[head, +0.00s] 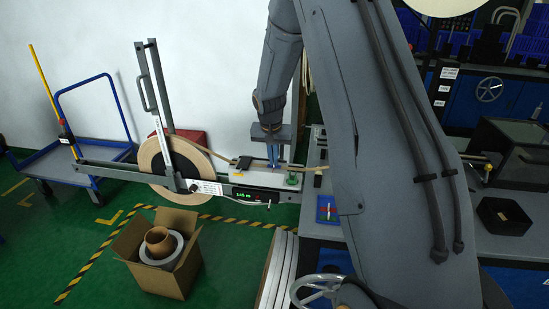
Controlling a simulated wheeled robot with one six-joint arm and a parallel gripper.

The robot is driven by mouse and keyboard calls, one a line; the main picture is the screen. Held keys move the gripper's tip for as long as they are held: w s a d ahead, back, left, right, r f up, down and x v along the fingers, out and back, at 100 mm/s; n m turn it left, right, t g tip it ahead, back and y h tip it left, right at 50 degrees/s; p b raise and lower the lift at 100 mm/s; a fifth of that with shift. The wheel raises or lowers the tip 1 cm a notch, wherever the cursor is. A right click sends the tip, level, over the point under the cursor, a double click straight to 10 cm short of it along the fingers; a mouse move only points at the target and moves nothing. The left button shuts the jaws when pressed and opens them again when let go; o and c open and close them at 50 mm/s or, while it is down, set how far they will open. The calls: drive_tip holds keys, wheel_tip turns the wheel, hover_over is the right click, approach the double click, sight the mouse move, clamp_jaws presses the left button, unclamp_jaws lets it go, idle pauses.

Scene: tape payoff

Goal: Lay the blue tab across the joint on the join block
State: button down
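My gripper (273,164) points straight down over the join block (262,178), a pale block on the payoff stand. Its narrow bluish fingers end at or just above the block's top; I cannot tell whether they touch it. Tan tape (222,154) runs from the large roll (158,168) to the block, and more tape shows on the block's right side. The joint is too small to make out. I cannot pick out the blue tab; if it is between or under the fingertips, it is too small to see. The finger gap is too small to judge.
A black piece (244,162) sits on the block left of my gripper, and a green knob (292,180) right of it. A small blue tray (327,209) lies on the bench. An open carton (160,252) stands on the floor. My arm hides part of the bench.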

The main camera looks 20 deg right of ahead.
drive_tip(key=shift+f, duration=0.15)
drive_tip(key=c, duration=2)
unclamp_jaws()
drive_tip(key=b+v, duration=0.4)
drive_tip(key=v, duration=0.7)
drive_tip(key=s+a+f+n, duration=0.2)
drive_tip(key=s+a, duration=0.2)
drive_tip(key=s, duration=0.5)
drive_tip(key=s+a+f+n+g+y, duration=0.1)
drive_tip(key=s+a+f+n, duration=0.1)
drive_tip(key=s, duration=0.7)
drive_tip(key=s+a+f+n, duration=0.2)
drive_tip(key=s+a, duration=0.3)
drive_tip(key=s, duration=0.4)
drive_tip(key=shift+s+a+f+n+y, duration=0.15)
drive_tip(key=shift+a+f+n+y, duration=0.25)
drive_tip(key=shift+f, duration=0.1)
drive_tip(key=shift+d, duration=0.1)
